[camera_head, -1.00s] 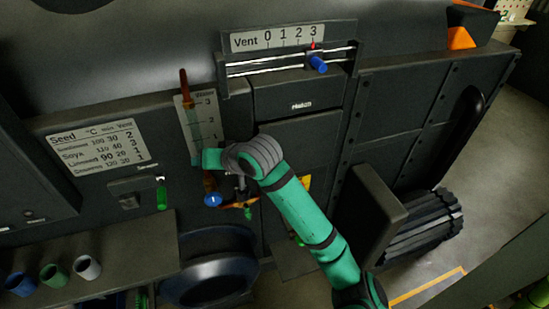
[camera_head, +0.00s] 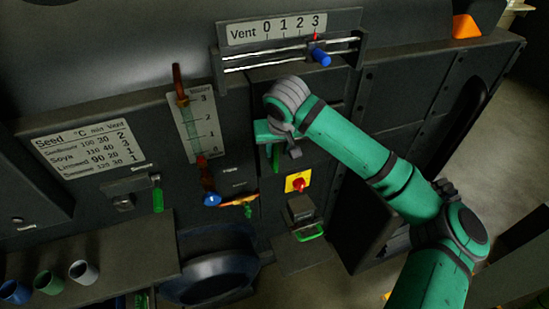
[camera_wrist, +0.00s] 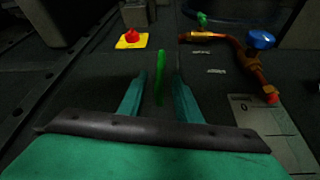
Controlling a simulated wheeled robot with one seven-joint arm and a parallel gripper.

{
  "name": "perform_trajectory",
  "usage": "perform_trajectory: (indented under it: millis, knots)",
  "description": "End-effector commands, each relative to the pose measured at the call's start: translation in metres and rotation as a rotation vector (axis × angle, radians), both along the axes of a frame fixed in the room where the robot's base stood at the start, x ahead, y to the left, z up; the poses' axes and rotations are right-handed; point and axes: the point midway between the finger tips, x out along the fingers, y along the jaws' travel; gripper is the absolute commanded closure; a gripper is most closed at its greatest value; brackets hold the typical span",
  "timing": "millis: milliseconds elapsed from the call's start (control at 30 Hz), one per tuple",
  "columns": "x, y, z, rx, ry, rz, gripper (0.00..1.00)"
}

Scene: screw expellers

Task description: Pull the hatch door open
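The green vertical handle (camera_head: 276,157) is on the dark front panel of the machine, below the vent scale. It also shows in the wrist view as an upright green bar (camera_wrist: 160,78). The dark hatch panel (camera_head: 331,86) is partly covered by my arm, and its label is hidden now. My gripper (camera_head: 274,140) is at the handle. In the wrist view, my gripper (camera_wrist: 160,88) is open, with one finger on each side of the green bar and a visible gap on both sides.
A red knob on a yellow plate (camera_head: 299,183) and a green-handled box (camera_head: 304,218) are below right. A copper pipe with a blue knob (camera_head: 212,199) is below left. The vent slider with its blue knob (camera_head: 320,58) is above. A cup shelf (camera_head: 115,250) stands lower left.

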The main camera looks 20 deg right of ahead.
Motion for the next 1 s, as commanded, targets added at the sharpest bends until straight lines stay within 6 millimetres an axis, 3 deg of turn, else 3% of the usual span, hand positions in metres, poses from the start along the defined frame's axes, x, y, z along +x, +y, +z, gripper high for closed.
perform_trajectory:
  millis: [200,400,867,1000]
  knots:
    - [0.015,-0.003,-0.037,0.000,0.001,0.000,0.69]
    - [0.026,-0.004,-0.062,0.000,0.000,0.000,0.69]
    - [0.032,-0.001,-0.074,0.000,-0.001,0.007,0.69]
    - [0.032,-0.001,-0.074,0.001,-0.002,0.006,0.98]
